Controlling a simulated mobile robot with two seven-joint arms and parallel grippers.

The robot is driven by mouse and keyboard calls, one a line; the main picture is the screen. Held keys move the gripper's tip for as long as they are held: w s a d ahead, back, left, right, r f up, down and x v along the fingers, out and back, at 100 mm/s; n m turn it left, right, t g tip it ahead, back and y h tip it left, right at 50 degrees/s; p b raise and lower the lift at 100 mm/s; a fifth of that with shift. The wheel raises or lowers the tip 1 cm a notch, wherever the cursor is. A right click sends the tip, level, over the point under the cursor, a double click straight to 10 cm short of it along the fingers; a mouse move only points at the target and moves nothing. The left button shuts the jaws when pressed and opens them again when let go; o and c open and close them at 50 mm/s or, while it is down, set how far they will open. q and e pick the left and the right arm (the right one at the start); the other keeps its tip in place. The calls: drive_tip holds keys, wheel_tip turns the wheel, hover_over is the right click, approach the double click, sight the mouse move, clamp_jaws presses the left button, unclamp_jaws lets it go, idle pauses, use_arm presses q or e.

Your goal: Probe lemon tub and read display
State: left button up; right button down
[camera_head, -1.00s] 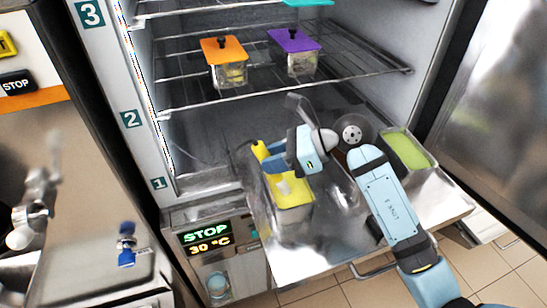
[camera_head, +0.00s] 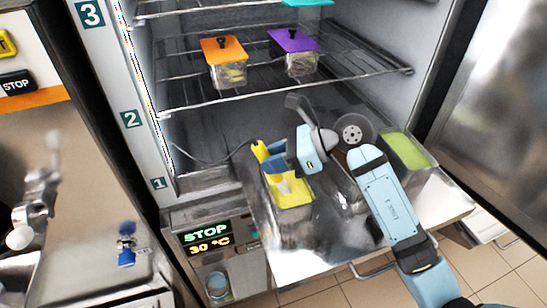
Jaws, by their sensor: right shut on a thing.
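The lemon tub (camera_head: 294,214) is a clear metal-looking container with yellow contents, standing on the pulled-out steel shelf at the bottom of the cabinet. My right gripper (camera_head: 268,163) is shut on the yellow probe (camera_head: 259,150), just over the tub's back left part. A dark cable runs left from the probe. The gripper and the yellow contents hide the probe's tip, so I cannot tell how deep it is. The display (camera_head: 206,241) on the cabinet front reads STOP in green and 30 °C in orange.
A tub with green contents (camera_head: 408,152) stands right of my right arm. Orange-lidded (camera_head: 223,48) and purple-lidded (camera_head: 293,40) tubs sit on the wire rack above. The cabinet's side walls bound the space. A machine with a metal lever stands at left.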

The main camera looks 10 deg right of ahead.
sight(264, 147)
drive_tip(key=shift+r+p, duration=1.15)
drive_tip(key=shift+r, duration=0.9)
use_arm(q)
drive_tip(key=shift+r+p, duration=1.5)
drive_tip(key=shift+r, duration=1.15)
use_arm(e)
wheel_tip(264, 147, up, 6)
drive_tip(key=shift+d, duration=0.1)
